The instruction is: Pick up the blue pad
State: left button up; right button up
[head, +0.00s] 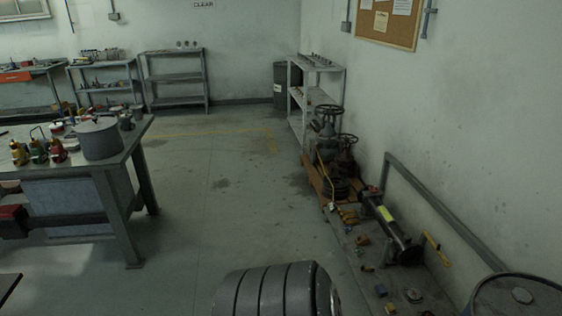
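A small blue block-like item (381,290) lies on the low surface along the right wall, near the bottom of the head view. It is too small to tell for sure whether it is the blue pad. Nothing is on top of it.
Small parts and a dark pipe piece (390,228) lie around it. Gate valves (328,125) stand farther back, a drum (515,296) at bottom right. A workbench (120,160) stands left; the middle floor is clear.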

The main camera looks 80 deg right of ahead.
aim_at(381, 289)
jog(key=z, duration=4.05)
